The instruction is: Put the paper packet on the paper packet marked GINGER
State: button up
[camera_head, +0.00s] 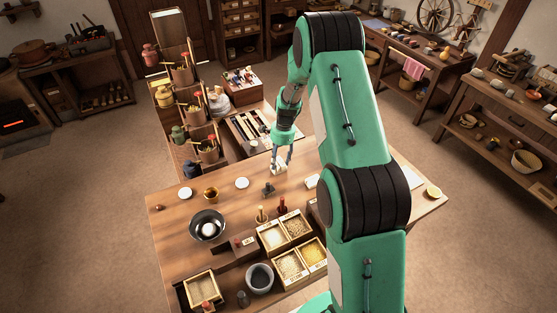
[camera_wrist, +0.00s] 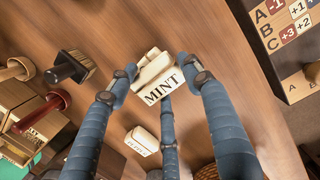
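A cream paper packet with a MINT label (camera_wrist: 158,82) is between the blue fingers of my gripper (camera_wrist: 160,70) in the wrist view. The fingertips appear to press on its sides. In the head view my gripper (camera_head: 281,165) is over the far side of the wooden table, with the pale packet (camera_head: 279,169) at its tips. A second cream packet (camera_wrist: 142,140) lies on the table below it in the wrist view; its label is too faint to read. A pale packet (camera_head: 312,182) also shows beside my arm in the head view. I cannot read GINGER anywhere.
Grain boxes (camera_head: 290,265), a dark bowl (camera_head: 207,226) and a grey bowl (camera_head: 260,277) are nearer the front. A lettered board (camera_wrist: 290,40) lies beyond the table edge. Bare wood surrounds the packets.

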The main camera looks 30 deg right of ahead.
aim_at(282, 160)
jog(key=shift+o, duration=1)
jog(key=shift+r, duration=0.1)
notch_tip(282, 160, up, 12)
jog(key=d+p, duration=0.1)
jog(key=p, duration=0.1)
jog(key=shift+d+p, duration=0.25)
jog(key=shift+p, duration=0.05)
